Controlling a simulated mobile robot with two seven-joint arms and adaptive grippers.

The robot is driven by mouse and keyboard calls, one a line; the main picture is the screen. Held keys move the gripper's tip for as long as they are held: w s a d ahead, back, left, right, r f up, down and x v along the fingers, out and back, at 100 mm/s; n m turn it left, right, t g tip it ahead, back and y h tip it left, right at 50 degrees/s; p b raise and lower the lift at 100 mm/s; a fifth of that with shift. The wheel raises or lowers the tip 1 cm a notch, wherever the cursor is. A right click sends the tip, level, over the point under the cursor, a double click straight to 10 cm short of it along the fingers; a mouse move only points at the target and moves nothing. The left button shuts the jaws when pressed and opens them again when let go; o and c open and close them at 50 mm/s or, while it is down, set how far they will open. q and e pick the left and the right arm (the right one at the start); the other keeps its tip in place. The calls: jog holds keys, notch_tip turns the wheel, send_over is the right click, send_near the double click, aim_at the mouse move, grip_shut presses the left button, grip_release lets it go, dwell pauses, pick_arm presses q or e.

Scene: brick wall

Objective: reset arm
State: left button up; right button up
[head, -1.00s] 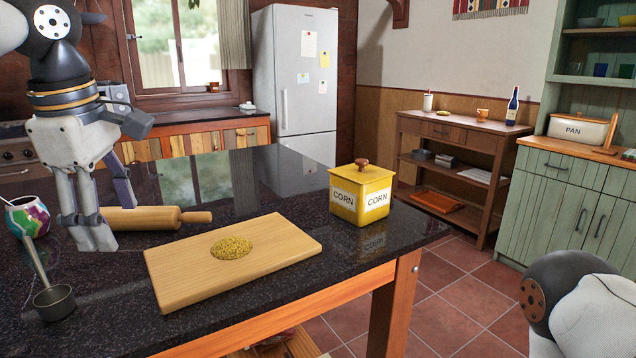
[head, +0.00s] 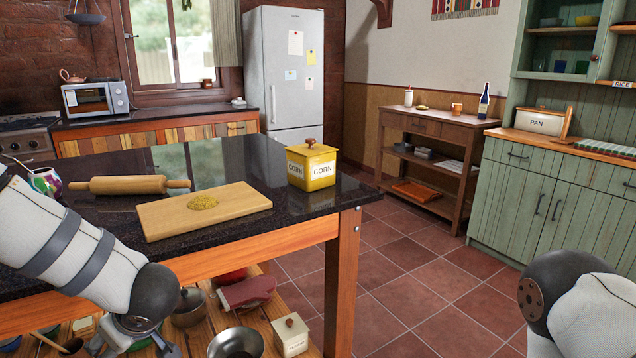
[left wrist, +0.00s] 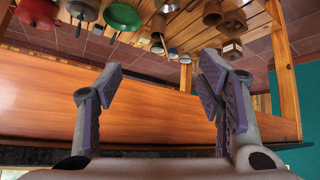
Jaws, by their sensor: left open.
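My left arm comes in from the left in the head view and hangs in front of the island counter's near edge. My left gripper (head: 130,346) is low at the bottom edge, partly cut off. In the left wrist view my left gripper (left wrist: 160,100) is open with nothing between its fingers. It faces the wooden front of the island (left wrist: 150,100). Part of my right arm shows at the lower right of the head view; its gripper is out of view.
Pots crowd the lower shelf (head: 205,330). The tiled floor (head: 410,290) is clear.

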pick_arm(q)
jog(key=s+d+f+m+h, duration=0.2)
jog(key=s+d+f+m, duration=0.15)
jog(key=s+f, duration=0.45)
jog(key=s+d+f+m+h, duration=0.25)
jog(key=s+f+m, duration=0.25)
jog(key=s+f, duration=0.3)
jog(key=s+d+f+m+g+h, duration=0.1)
jog(key=s+d+f+m+g, duration=0.1)
jog(key=s, duration=0.8)
jog(key=s+d+f+m+g+h, duration=0.1)
jog(key=s+g, duration=0.3)
jog(key=s, duration=0.6)
jog(key=shift+s+d+f+m+h, duration=0.3)
jog(key=shift+d+f+m+h, duration=0.05)
jog(key=shift+d+f+m, duration=0.3)
